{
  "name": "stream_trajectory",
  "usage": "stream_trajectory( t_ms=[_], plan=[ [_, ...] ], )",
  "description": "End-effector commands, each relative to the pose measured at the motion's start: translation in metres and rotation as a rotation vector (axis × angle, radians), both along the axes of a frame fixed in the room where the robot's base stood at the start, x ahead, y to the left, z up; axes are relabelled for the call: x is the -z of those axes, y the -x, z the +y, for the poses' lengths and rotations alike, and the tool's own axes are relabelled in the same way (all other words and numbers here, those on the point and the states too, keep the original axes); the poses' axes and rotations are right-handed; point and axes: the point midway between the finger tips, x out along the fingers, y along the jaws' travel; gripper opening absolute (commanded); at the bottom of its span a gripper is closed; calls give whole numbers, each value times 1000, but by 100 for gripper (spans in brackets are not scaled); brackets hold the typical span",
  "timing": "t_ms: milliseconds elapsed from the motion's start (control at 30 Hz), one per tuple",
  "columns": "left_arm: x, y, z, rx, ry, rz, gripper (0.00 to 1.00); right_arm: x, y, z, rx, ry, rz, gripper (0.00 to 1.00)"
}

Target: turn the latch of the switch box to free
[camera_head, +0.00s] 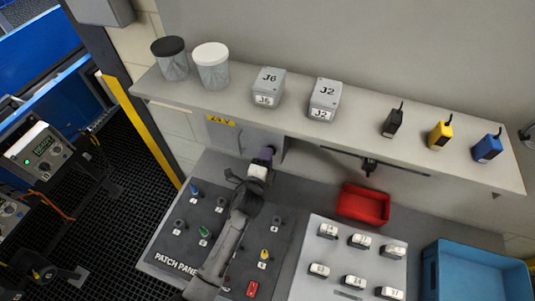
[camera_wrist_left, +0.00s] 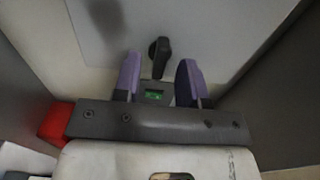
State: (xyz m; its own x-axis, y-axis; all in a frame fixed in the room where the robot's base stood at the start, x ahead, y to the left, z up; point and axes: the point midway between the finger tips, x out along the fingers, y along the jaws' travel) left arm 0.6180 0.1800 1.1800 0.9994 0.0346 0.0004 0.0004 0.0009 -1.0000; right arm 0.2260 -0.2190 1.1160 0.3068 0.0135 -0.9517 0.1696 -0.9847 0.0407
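The switch box (camera_head: 238,138) is a grey box with a yellow 24V label (camera_head: 221,120), mounted under the shelf. My left gripper (camera_head: 265,153), with purple fingertips, is at the right part of its front in the head view. In the left wrist view the black latch (camera_wrist_left: 159,52) stands out from the grey front of the box, upright in the picture. My left fingers (camera_wrist_left: 160,78) are open, one on each side of it, with gaps on both sides. The head view does not show the latch clearly behind the gripper. My right gripper is not in view.
The shelf (camera_head: 350,132) above holds two jars, boxes J6 (camera_head: 268,88) and J2 (camera_head: 323,100), and three connectors. Below are the patch panel (camera_head: 160,245), a white panel with several switches (camera_head: 340,255), a red bin (camera_head: 363,204) and a blue crate (camera_head: 475,250).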

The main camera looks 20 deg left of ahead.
Motion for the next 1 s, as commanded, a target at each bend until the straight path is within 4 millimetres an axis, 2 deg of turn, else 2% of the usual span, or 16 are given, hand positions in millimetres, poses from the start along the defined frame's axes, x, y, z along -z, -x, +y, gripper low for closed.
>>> stream_trajectory(
  t_ms=[200, 500, 900, 1000],
  plan=[
    [0, -10, 0, 1, 0, 1, 38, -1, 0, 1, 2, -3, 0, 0],
    [0, -11, 0, 1, 1, 0, 38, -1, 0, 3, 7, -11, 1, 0],
    [0, -11, 0, 1, 1, 0, 0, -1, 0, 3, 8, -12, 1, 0],
    [0, -11, 0, 1, 1, 0, 0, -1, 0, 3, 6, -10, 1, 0]
  ],
)
